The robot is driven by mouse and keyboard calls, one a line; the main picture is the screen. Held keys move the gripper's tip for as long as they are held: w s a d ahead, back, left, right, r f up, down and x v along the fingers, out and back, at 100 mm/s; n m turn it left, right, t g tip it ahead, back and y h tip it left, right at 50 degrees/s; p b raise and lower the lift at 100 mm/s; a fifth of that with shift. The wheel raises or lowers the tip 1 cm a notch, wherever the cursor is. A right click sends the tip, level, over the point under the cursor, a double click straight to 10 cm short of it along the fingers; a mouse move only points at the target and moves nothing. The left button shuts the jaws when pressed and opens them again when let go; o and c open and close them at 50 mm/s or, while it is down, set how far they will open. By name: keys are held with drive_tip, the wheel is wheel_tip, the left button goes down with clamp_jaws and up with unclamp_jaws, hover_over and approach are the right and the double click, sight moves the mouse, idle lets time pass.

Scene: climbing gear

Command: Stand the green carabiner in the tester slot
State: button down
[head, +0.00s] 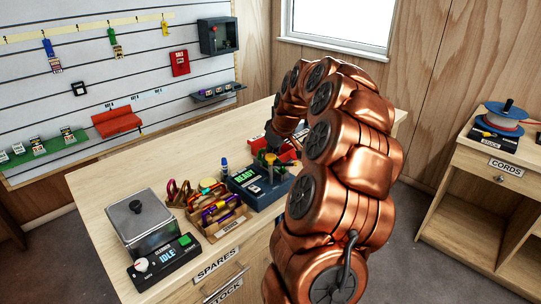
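The tester (247,186) is a dark box on the workbench, with a lit green READY display. My copper arm comes in from the lower right and arches over the bench. My gripper (272,138) points down over the back part of the tester, partly hidden by my arm. Its fingers are too small and dark to show whether they are open or shut. The slot cannot be made out.
A wooden tray (222,226) of coloured carabiners stands left of the tester. Further left is the cleaner (141,222), with a grey lid and an IDLE display. A red item (288,154) lies behind the tester. The back left of the workbench (110,180) is clear.

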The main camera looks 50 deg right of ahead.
drive_tip(key=shift+f, duration=0.3)
drive_tip(key=c, duration=1.2)
unclamp_jaws()
drive_tip(key=shift+r, duration=0.1)
drive_tip(key=v, duration=1.2)
